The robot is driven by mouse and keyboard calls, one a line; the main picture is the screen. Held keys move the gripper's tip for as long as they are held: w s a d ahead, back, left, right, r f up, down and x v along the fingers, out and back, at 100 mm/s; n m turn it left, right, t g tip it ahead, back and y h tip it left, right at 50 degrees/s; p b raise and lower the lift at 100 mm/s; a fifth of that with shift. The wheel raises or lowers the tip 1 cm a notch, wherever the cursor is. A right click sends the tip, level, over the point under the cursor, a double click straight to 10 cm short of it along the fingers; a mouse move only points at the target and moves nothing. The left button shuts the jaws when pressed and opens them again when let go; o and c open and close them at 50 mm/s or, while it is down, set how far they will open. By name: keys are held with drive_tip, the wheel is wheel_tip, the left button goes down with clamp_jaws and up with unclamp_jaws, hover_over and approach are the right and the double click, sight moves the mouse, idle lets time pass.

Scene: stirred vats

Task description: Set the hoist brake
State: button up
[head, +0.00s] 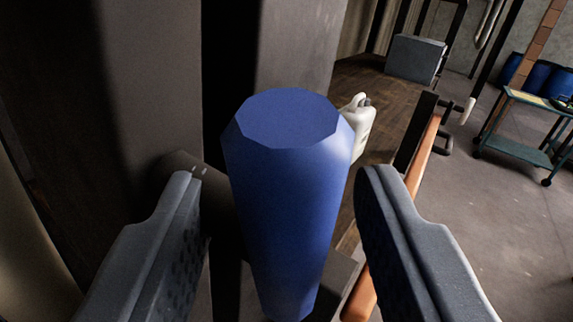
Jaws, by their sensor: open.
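A blue faceted handle (290,210) with a flat top stands nearly upright in the middle of the head view; I take it to be the hoist brake's handle, though no label shows. My gripper (278,185) is open, with one dark grey finger to the left of the handle and one to the right. Gaps show between the handle and both fingers, so no grip on it is visible. The handle's lower end and its mount are mostly hidden at the bottom of the view.
Dark upright posts (300,45) stand close behind the handle. A white jug (358,122) is behind it to the right. An orange bar (424,155) runs along the right.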

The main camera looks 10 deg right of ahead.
drive_tip(key=shift+w, duration=0.15)
clamp_jaws()
drive_tip(key=shift+r+m+g+p, duration=0.15)
drive_tip(key=shift+m+g+p, duration=0.25)
drive_tip(key=shift+g+p, duration=0.45)
drive_tip(key=shift+m+g+p, duration=0.4)
drive_tip(key=shift+g+p, duration=0.05)
drive_tip(key=shift+p, duration=0.3)
drive_tip(key=shift+f, duration=0.2)
unclamp_jaws()
